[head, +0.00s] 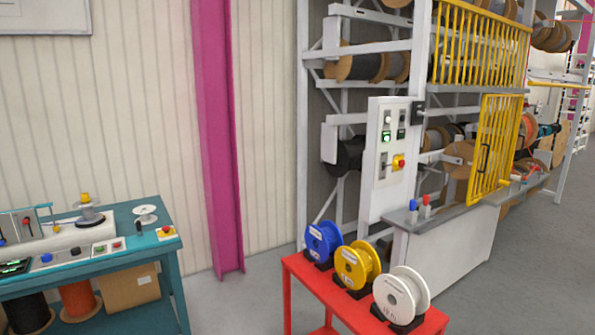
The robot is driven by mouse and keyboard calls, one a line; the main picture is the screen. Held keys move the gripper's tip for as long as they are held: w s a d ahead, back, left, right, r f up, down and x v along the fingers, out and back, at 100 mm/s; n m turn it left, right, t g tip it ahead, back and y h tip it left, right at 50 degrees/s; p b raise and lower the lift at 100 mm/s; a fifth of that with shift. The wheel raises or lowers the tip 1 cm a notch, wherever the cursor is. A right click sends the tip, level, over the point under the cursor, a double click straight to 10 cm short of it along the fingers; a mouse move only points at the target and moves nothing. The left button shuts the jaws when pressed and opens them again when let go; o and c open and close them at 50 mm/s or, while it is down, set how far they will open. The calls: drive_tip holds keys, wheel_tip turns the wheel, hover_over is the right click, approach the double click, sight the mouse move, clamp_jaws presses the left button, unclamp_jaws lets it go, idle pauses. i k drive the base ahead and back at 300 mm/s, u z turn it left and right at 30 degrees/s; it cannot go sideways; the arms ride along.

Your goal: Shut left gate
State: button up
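A yellow barred gate (496,145) stands at the lower opening of the grey cable-reel rack, on the right side of the head view. It has a dark handle (484,161) near its left edge. The gate stands at an angle above a grey counter ledge, and the opening to its left shows reels uncovered. I cannot tell for certain how far it is swung or which edge is hinged. My gripper is not in view.
A grey control panel (390,150) with buttons stands left of the opening. A red cart (330,300) with blue, yellow and white spools is in front. A teal workbench (150,215) is at left. Grey floor (540,270) is clear at right.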

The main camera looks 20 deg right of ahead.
sight(469, 203)
drive_tip(key=u, duration=1.05)
drive_tip(key=k, duration=0.1)
drive_tip(key=z, duration=2.8)
drive_tip(key=i, duration=0.6)
drive_tip(key=z, duration=0.05)
drive_tip(key=k, duration=0.6)
drive_tip(key=z, duration=0.05)
